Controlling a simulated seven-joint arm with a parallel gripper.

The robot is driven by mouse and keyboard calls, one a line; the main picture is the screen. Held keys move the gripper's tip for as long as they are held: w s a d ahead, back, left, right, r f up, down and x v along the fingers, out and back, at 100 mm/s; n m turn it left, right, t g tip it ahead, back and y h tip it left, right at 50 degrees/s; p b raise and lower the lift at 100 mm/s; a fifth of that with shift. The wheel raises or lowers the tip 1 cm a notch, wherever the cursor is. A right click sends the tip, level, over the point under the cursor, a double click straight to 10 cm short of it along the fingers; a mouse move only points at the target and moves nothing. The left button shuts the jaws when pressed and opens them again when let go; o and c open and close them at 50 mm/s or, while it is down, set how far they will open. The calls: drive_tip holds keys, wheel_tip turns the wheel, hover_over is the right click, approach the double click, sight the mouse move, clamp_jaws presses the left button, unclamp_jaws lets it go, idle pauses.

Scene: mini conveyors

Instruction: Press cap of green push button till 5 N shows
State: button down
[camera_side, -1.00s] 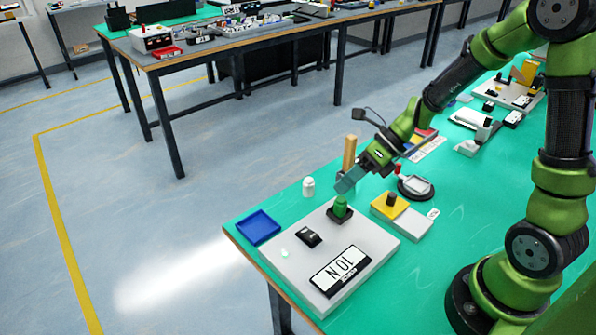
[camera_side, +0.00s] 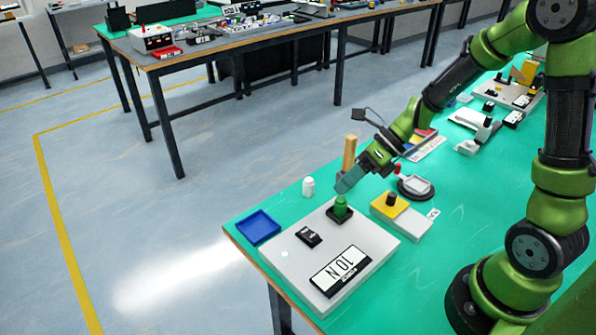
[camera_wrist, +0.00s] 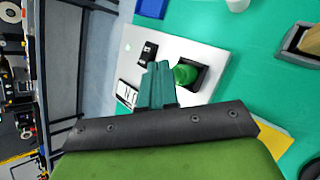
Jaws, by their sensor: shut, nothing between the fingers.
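The green push button (camera_side: 341,207) has a rounded green cap on a dark square base, set on a light grey panel (camera_side: 288,262). It also shows in the wrist view (camera_wrist: 185,74). My gripper (camera_side: 343,187) is shut and empty, with its teal fingers pointing down just above the cap in the side view. In the wrist view the fingertips (camera_wrist: 158,66) appear beside the cap's left side. I cannot tell whether they touch it. A white display (camera_side: 341,271) on the panel seems to read 10 N. In the wrist view my fingers partly hide it.
A blue tray (camera_side: 258,227) lies at the panel's left edge. A white bottle-like piece (camera_side: 308,187) and an upright wooden post (camera_side: 349,155) stand behind. A yellow and grey block with a black knob (camera_side: 391,200) is close on the right. A black switch (camera_side: 308,237) sits on the panel.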

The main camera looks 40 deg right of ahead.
drive_tip(key=shift+f, duration=0.4)
drive_tip(key=shift+f, duration=0.4)
idle(0.5)
drive_tip(key=shift+r, duration=0.85)
drive_tip(key=shift+r, duration=2.5)
